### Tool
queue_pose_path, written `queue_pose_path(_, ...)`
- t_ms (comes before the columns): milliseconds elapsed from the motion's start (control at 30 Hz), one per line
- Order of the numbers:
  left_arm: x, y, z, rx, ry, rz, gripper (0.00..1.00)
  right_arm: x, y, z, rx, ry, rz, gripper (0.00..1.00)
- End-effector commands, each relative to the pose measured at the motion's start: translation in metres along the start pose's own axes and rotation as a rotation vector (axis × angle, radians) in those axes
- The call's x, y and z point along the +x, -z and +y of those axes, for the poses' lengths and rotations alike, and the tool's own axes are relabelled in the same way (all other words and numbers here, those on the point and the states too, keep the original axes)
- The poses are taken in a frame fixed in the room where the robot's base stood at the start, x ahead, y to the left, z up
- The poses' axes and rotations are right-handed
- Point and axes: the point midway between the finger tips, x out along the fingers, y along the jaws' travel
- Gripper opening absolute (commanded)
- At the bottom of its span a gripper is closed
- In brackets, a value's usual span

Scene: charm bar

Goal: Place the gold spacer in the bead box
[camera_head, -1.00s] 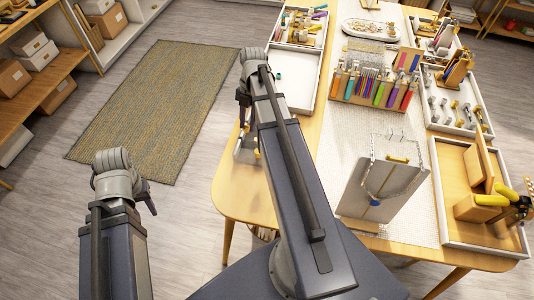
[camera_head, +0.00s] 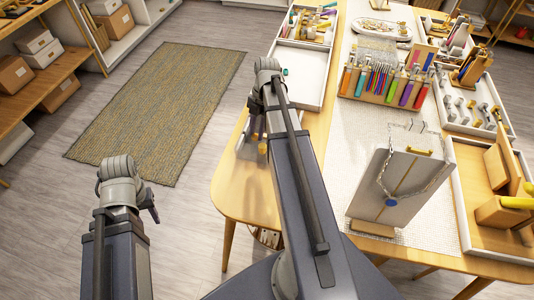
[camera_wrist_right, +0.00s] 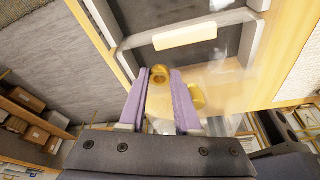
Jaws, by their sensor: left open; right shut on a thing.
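In the right wrist view my right gripper (camera_wrist_right: 161,84) has purple fingers shut on the gold spacer (camera_wrist_right: 160,75), a small gold ring at their tips. Beyond it is a light-rimmed case with dark panels and a cream strip (camera_wrist_right: 185,36); I cannot tell whether this is the bead box. In the head view my right gripper (camera_head: 255,125) hangs over the table's left end, partly behind its own arm, and the spacer is not discernible. My left gripper (camera_head: 148,203) is out over the floor at left, mostly hidden by its arm, open and empty.
Another gold piece (camera_wrist_right: 196,97) shows beside the right finger. A white tray (camera_head: 312,102) lies behind the right gripper. A necklace stand (camera_head: 405,185), a rack of colored-handled tools (camera_head: 385,85) and more trays fill the table's middle and right. The table's front-left corner (camera_head: 240,195) is bare.

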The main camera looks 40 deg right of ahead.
Motion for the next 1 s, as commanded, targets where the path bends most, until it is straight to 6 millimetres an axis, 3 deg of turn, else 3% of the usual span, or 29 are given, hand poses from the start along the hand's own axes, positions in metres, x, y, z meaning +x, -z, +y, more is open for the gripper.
queue_pose_path(33, 0.019, 0.001, 0.002, 0.000, 0.000, 0.000, 0.43, 0.018, -0.005, 0.000, 0.000, 0.000, 0.000, 0.00)
queue_pose_path(200, 0.042, 0.003, 0.004, 0.000, 0.000, 0.000, 0.43, 0.040, -0.012, 0.000, 0.000, 0.000, 0.000, 0.00)
queue_pose_path(533, 0.042, 0.003, 0.004, 0.000, 0.000, 0.000, 0.43, 0.041, -0.012, -0.006, 0.001, 0.000, 0.000, 0.00)
queue_pose_path(767, 0.043, 0.003, 0.004, 0.000, 0.000, 0.000, 0.43, 0.040, -0.014, -0.042, 0.004, -0.001, -0.001, 0.00)
queue_pose_path(833, 0.055, 0.003, 0.005, 0.000, 0.000, 0.000, 0.43, 0.052, -0.019, -0.041, 0.000, 0.000, 0.000, 0.00)
queue_pose_path(1000, 0.055, 0.003, 0.005, 0.000, 0.000, 0.000, 0.43, 0.052, -0.019, -0.040, 0.000, 0.000, 0.000, 0.00)
